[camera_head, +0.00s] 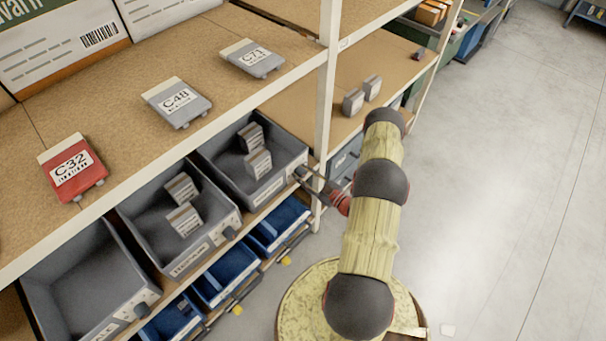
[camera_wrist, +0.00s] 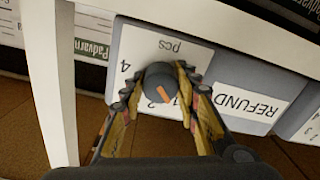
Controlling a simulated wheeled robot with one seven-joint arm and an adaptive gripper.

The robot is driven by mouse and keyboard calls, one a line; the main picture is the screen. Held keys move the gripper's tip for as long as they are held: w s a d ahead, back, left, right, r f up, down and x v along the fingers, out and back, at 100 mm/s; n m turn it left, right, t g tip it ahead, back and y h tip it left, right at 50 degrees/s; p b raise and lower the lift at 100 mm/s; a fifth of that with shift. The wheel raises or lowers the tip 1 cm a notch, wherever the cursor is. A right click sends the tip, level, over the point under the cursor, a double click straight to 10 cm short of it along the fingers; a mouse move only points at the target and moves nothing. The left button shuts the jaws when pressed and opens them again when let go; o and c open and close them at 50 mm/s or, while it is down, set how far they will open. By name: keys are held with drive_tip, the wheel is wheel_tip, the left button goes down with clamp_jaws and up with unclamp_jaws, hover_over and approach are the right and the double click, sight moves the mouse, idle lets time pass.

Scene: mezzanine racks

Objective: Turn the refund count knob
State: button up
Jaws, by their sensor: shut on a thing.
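The refund count knob (camera_wrist: 158,76) is a dark round knob with an orange pointer mark. It sits on a white dial plate (camera_wrist: 185,52) marked "pcs", beside a "REFUND" label (camera_wrist: 250,101); the wrist view shows them upside down. The pointer faces the lower right in that view; a "4" shows at left and other digits are partly hidden by the fingers. My gripper (camera_wrist: 158,88) is shut on the knob, a finger on each side. In the head view my gripper (camera_head: 306,176) reaches the front of the far grey bin (camera_head: 287,165), where the knob is hidden.
Two more grey bins stand nearer, the middle one (camera_head: 219,235) and the one labelled "SALE" (camera_head: 122,316). A white rack post (camera_head: 325,90) rises close to my gripper. Blue bins (camera_head: 224,282) sit below. The floor (camera_head: 510,190) at right is clear.

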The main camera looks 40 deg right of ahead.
drive_tip(key=c, duration=0.4)
drive_tip(key=shift+f, duration=0.1)
drive_tip(key=m+b, duration=0.2)
drive_tip(key=m, duration=0.1)
drive_tip(key=shift+m+b, duration=0.35)
drive_tip(key=shift+m, duration=0.05)
drive_tip(key=m+b, duration=0.2)
drive_tip(key=m, duration=0.2)
drive_tip(key=shift+m, duration=0.4)
drive_tip(key=o, duration=1.2)
drive_tip(key=shift+c, duration=0.2)
drive_tip(key=shift+s, duration=0.1)
